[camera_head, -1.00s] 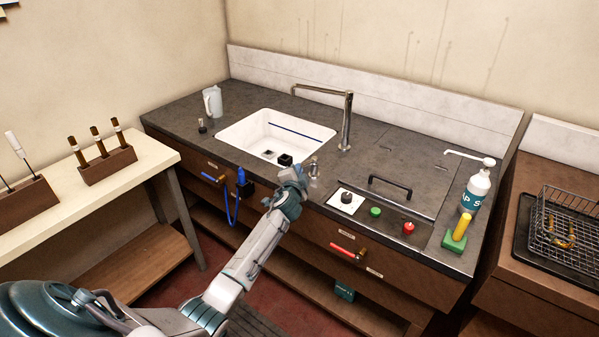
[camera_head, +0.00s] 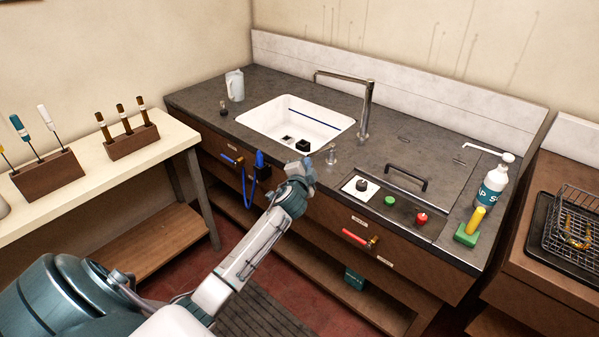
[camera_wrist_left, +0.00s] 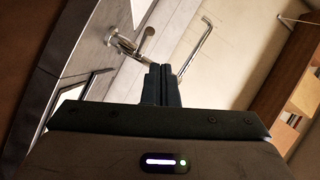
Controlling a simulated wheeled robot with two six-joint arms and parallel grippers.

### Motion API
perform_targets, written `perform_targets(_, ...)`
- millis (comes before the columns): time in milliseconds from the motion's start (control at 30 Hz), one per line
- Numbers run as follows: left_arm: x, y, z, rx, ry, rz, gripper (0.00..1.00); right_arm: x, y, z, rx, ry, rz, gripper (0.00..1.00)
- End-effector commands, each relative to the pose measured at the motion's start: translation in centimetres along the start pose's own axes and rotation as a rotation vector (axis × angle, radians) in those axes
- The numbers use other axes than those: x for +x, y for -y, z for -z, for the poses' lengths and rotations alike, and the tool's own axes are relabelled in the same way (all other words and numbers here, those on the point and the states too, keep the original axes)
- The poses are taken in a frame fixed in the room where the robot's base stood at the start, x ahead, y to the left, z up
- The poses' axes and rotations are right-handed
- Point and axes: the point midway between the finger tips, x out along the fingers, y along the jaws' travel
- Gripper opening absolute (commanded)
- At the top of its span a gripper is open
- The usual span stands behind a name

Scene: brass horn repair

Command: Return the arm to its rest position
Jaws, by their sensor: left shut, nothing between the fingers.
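My left arm (camera_head: 240,262) reaches up from the bottom left in the head view. Its gripper (camera_head: 304,164) is at the front edge of the dark counter, in front of the sink. In the left wrist view the two dark fingers (camera_wrist_left: 161,84) are pressed together with nothing between them. A small metal tap fitting (camera_wrist_left: 125,42) shows beyond them, apart from the fingers. My right gripper is not in view.
The counter (camera_head: 290,80) holds a white sink (camera_head: 258,122), a tall faucet (camera_head: 366,110), a lid with a black handle (camera_head: 407,178), red and green knobs, and a soap bottle (camera_head: 493,186). A tool bench (camera_head: 75,180) stands at left, a wire basket (camera_head: 575,215) at right. Floor shows between bench and counter.

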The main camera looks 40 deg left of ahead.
Motion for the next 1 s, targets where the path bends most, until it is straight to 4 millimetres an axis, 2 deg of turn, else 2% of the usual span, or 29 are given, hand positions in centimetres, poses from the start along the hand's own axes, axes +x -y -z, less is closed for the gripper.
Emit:
perform_targets(100, -1.6, 0.2, -0.8, 0.001, -0.002, 0.001, 0.00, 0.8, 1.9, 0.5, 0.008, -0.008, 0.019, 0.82)
perform_targets(167, -2.2, 0.4, -1.1, 0.001, -0.002, 0.000, 0.00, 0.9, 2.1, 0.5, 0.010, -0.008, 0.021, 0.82)
perform_targets(500, -3.1, 0.7, -1.4, -0.001, -0.001, -0.001, 0.00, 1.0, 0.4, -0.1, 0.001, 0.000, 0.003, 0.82)
perform_targets(600, -3.1, -0.4, -2.1, -0.008, 0.007, -0.020, 0.00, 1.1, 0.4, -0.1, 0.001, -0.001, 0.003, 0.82)
perform_targets(667, -3.0, -2.2, -3.0, -0.018, 0.021, -0.049, 0.00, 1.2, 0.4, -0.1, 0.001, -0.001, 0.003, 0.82)
perform_targets(767, -3.4, -7.3, -5.8, -0.051, 0.062, -0.131, 0.00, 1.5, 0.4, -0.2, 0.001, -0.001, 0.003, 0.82)
perform_targets(867, -4.6, -13.8, -9.5, -0.097, 0.118, -0.234, 0.00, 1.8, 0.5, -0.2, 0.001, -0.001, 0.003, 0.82)
perform_targets(1000, -7.7, -22.9, -14.7, -0.167, 0.208, -0.373, 0.00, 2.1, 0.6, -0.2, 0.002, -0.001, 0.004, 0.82)
